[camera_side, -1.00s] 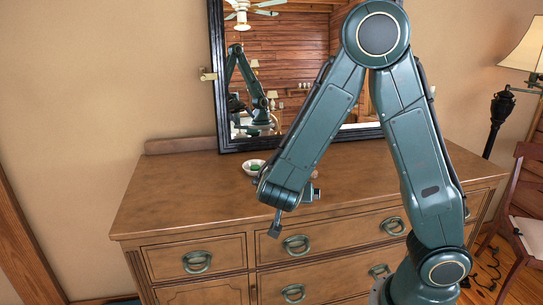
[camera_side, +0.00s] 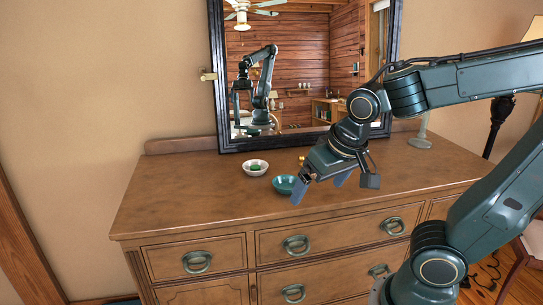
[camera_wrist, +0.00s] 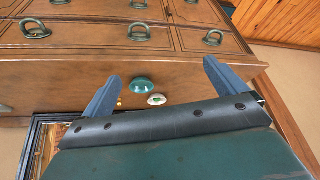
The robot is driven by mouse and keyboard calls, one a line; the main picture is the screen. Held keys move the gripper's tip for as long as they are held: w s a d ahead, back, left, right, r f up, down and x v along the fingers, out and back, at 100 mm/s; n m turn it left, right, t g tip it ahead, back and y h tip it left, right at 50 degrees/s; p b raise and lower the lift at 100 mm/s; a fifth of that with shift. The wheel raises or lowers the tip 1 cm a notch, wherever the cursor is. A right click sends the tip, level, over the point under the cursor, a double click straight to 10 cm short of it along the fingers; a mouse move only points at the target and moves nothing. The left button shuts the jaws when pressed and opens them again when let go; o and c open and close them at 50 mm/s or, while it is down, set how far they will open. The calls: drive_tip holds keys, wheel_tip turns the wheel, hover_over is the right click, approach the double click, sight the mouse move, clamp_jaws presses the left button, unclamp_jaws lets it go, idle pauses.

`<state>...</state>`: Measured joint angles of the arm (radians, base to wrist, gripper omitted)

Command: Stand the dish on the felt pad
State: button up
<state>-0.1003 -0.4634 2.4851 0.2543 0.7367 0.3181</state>
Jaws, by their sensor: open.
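A teal dish (camera_side: 284,185) sits upright on the wooden dresser top. It also shows in the wrist view (camera_wrist: 143,83), between my fingers in the picture. A white bowl (camera_side: 255,172) with a green piece in it stands just behind and left of it, and shows in the wrist view too (camera_wrist: 156,100). I cannot make out a felt pad in either view. My gripper (camera_side: 318,194) is open, its blue fingers pointing down, apart from each other and empty. It is right of the teal dish, and one finger overlaps the dish's right edge in the side view.
The dresser top (camera_side: 190,190) is clear at left. A black-framed mirror (camera_side: 290,80) stands at its back. A small brass-coloured thing (camera_side: 302,159) lies behind my gripper. A pale stand (camera_side: 420,140) is at the back right.

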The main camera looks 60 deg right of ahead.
drive_tip(key=s+r+n, duration=0.1)
drive_tip(key=s+a+r+n+y, duration=0.1)
drive_tip(key=s+a+r+n+t, duration=0.1)
drive_tip(key=s+n, duration=0.1)
drive_tip(key=shift+s+a+r+y, duration=0.1)
drive_tip(key=shift+a+y, duration=0.15)
drive_tip(key=shift+y, duration=0.05)
drive_tip(key=shift+o, duration=0.3)
drive_tip(key=shift+s+a+r+n, duration=0.2)
drive_tip(key=shift+s+a+n, duration=0.05)
drive_tip(key=shift+s+n, duration=0.2)
drive_tip(key=shift+w+r, duration=0.1)
drive_tip(key=shift+w, duration=0.05)
